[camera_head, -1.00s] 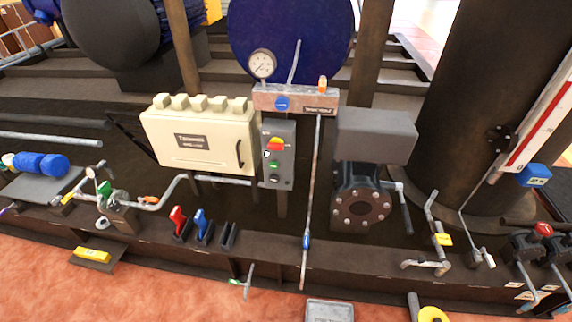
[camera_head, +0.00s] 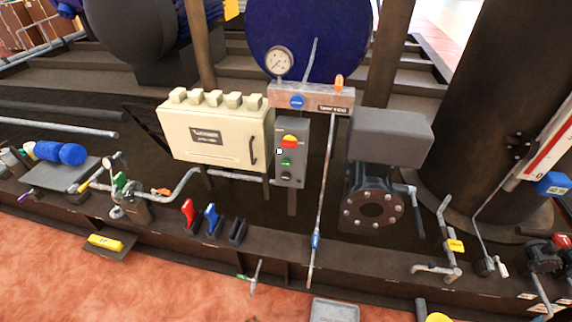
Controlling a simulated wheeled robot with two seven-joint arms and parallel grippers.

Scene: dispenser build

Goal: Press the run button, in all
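A grey control box (camera_head: 291,152) stands upright on a post, just right of a cream cabinet. It carries a red and yellow rotary switch (camera_head: 290,141) at the top. Neither of my grippers shows in the head view.
The cream cabinet (camera_head: 215,135) with a handle is left of the control box. A thin upright pipe (camera_head: 322,190) and a grey motor with a flange (camera_head: 376,209) stand right. Red and blue levers (camera_head: 211,217) rise below. Open reddish floor (camera_head: 150,290) lies in front.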

